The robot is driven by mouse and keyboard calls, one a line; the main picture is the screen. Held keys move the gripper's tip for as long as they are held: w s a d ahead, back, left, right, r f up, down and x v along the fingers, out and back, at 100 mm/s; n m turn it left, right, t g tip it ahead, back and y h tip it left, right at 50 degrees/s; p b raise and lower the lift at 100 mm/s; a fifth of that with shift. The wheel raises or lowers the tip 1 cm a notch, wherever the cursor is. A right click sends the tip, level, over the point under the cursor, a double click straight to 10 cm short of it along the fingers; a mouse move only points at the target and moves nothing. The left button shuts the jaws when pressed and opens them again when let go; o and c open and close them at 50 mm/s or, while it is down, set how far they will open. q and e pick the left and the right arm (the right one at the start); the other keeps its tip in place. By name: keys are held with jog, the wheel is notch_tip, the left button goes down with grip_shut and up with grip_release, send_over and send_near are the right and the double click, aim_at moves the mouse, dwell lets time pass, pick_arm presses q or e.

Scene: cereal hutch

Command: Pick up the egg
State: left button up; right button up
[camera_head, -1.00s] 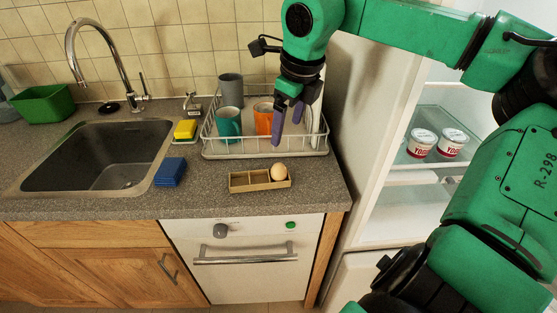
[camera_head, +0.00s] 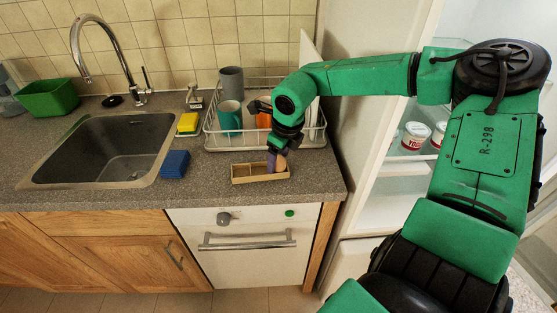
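The egg (camera_head: 281,163) is in the right end of a small divided wooden tray (camera_head: 245,179) on the counter, largely covered by my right gripper. My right gripper (camera_head: 275,163) points down over that end of the tray. One purple finger shows just to the left of the egg, and the other finger is hidden. I cannot tell whether the fingers touch the egg or how far apart they are. My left gripper is not in view.
A dish rack (camera_head: 222,143) with a teal mug (camera_head: 230,117), a grey cup (camera_head: 231,80) and a partly hidden orange mug stands behind the tray. A blue sponge (camera_head: 175,164) and the sink (camera_head: 100,150) are to the left. An open fridge with yogurt cups (camera_head: 415,136) is to the right.

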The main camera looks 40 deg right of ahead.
aim_at(279, 158)
jog(key=c, duration=0.5)
jog(key=shift+c, duration=0.3)
jog(key=shift+r, duration=0.1)
notch_tip(279, 158, up, 20)
jog(key=shift+b, duration=0.7)
